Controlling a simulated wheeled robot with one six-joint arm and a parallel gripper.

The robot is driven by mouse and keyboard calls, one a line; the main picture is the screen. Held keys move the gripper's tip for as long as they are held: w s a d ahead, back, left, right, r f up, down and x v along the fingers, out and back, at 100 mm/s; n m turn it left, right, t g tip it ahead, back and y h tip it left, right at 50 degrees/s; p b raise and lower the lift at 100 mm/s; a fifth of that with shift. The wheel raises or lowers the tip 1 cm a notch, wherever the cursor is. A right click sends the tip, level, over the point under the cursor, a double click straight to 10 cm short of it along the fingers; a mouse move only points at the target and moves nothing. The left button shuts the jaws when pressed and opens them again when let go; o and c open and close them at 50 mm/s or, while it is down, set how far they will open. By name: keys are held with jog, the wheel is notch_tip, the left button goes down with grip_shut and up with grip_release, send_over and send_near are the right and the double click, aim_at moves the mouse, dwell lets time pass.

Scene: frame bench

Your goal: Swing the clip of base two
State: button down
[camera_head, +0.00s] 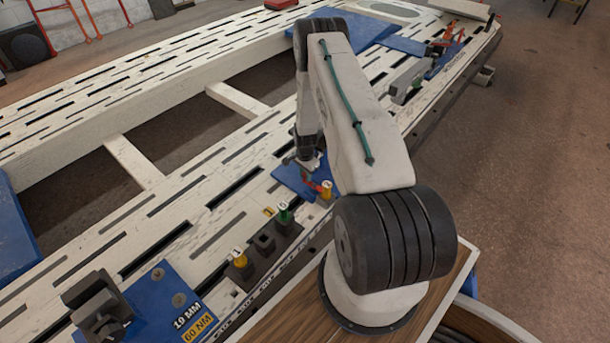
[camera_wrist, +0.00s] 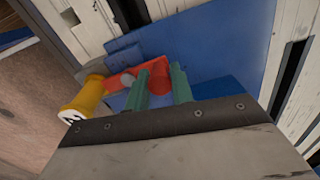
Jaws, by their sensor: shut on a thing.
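A blue base plate (camera_head: 287,178) lies on the slotted bench, below my wrist. It fills much of the wrist view (camera_wrist: 237,50). A red clip (camera_wrist: 121,81) lies over this plate, with a yellow cylinder (camera_wrist: 88,97) at its left end. The cylinder has a pale marked top, which I cannot read. In the head view, the red clip (camera_head: 312,186) and the cylinder (camera_head: 326,193) show just right of my wrist. My gripper (camera_wrist: 160,78) has green fingers on either side of the clip's red part and is shut on it. My arm partly hides the plate in the head view.
A dark block row with yellow (camera_head: 240,259) and green (camera_head: 284,214) pegs stands nearby. Another blue plate (camera_head: 160,296) with a dark clamp (camera_head: 97,305) is at lower left. More fixtures with red parts (camera_head: 447,42) stand farther along the bench. Gaps and slots cut the bench.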

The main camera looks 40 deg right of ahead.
jog(key=c, duration=1.3)
grip_release()
jog(key=shift+r, duration=0.1)
notch_tip(320, 180, up, 8)
jog(key=shift+f, duration=0.2)
